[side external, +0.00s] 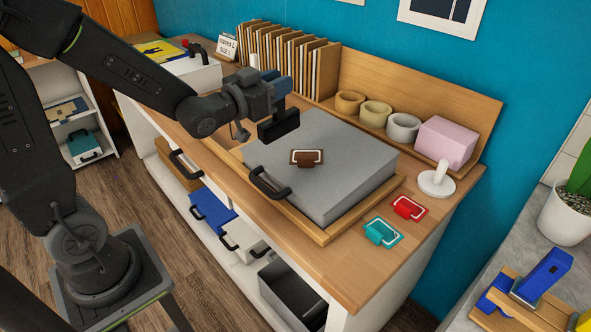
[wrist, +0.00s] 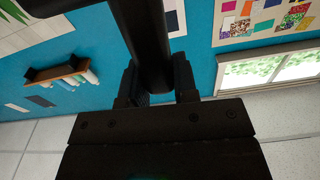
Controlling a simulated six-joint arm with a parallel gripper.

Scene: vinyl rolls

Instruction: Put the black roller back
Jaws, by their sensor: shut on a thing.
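My gripper (side external: 268,92) points roughly level above the back left of the bench. It is shut on the black roller (side external: 278,125), which hangs below it as a dark block, clear of the grey slab. In the wrist view, the fingers (wrist: 157,78) close on the roller's dark round handle (wrist: 150,40). A white round stand with a short upright post (side external: 436,182) is on the bench at the right.
Upright boards (side external: 290,62), three cups (side external: 376,114) and a pink block (side external: 445,142) line the back. Red (side external: 409,207) and teal (side external: 381,233) pieces lie in front.

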